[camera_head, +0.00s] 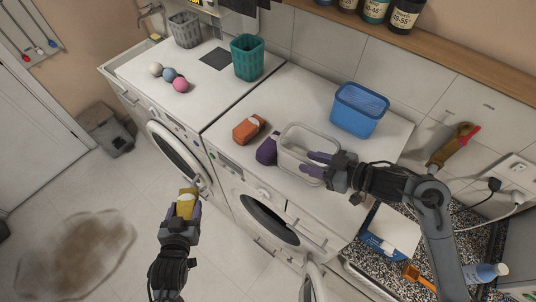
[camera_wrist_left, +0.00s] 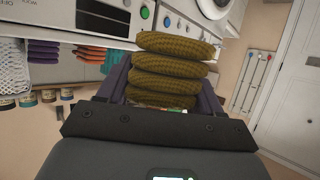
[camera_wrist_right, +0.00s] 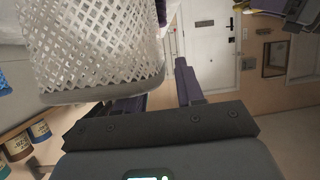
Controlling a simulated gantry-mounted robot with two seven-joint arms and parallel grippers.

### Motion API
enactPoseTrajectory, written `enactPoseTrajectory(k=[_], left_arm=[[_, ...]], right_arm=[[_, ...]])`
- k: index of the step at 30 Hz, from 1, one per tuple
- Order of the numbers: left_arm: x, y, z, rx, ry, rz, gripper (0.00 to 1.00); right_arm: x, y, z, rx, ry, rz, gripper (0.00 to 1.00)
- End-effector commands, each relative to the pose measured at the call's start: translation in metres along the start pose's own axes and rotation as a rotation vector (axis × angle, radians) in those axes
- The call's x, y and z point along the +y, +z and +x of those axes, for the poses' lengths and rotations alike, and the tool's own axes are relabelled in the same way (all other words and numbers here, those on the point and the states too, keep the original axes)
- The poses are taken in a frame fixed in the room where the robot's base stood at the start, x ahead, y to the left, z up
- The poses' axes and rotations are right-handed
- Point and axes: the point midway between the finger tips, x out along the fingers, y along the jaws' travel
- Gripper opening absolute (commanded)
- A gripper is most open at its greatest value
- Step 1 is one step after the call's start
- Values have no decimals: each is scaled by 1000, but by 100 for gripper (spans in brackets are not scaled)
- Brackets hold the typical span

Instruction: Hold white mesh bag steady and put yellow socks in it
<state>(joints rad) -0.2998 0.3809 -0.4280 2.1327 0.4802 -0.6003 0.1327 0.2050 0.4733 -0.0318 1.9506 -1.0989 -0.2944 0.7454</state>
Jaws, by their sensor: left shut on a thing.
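The yellow socks (camera_head: 187,203) are a folded, ribbed mustard bundle, held off the floor in front of the washers. My left gripper (camera_head: 186,208) is shut on them; the bundle (camera_wrist_left: 170,70) fills the space between the fingers in the left wrist view. The white mesh bag (camera_head: 296,136) looks like an open-topped, lattice-walled bin standing on the right washer's top. My right gripper (camera_head: 315,163) is open at its right side. In the right wrist view the mesh wall (camera_wrist_right: 90,45) partly covers one finger, while the other finger stands clear of it.
An orange bundle (camera_head: 249,128) and a purple bundle (camera_head: 267,150) lie left of the mesh bag. A blue basket (camera_head: 359,110) stands behind it, a teal basket (camera_head: 247,57) further left.

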Motion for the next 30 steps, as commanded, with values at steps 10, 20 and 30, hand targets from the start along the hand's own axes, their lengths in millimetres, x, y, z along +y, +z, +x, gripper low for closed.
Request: enactPoseTrajectory(k=[10,20,30], left_arm=[[0,0,0,0,0,0,35],[0,0,0,0,0,0,35],[1,-15,22,5,14,6,35]], right_arm=[[0,0,2,1,0,0,36],[0,0,2,1,0,0,0],[0,0,2,0,0,0,0]])
